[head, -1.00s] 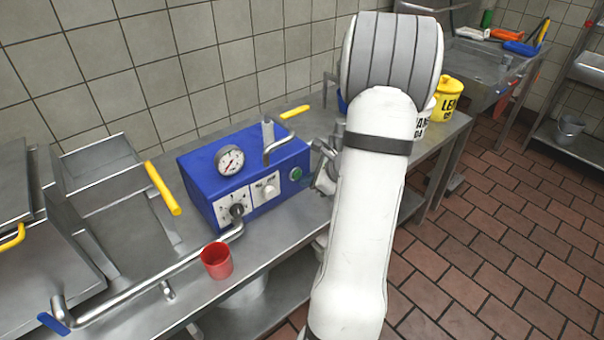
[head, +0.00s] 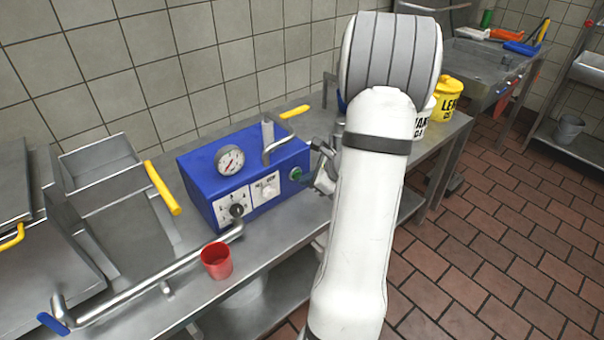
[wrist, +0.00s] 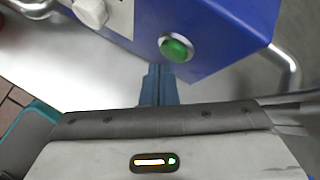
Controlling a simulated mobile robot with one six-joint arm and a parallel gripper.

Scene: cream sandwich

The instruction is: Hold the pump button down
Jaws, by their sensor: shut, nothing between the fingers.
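The blue pump box (head: 240,170) stands on the steel counter with a round gauge, a dial and a white knob. The green button (head: 295,173) is on the right part of its front face. It also shows in the wrist view (wrist: 176,48), ringed in metal and lit green. My gripper (head: 311,176) is at the right of the box, in front of the button. In the wrist view its shut blue-grey fingers (wrist: 158,70) point at the box face, just below and left of the button. I cannot tell whether the fingertips touch the face or the button.
A red cup (head: 216,261) stands on the counter in front of the box. A bent metal pipe (head: 150,280) with a blue handle runs along the left.

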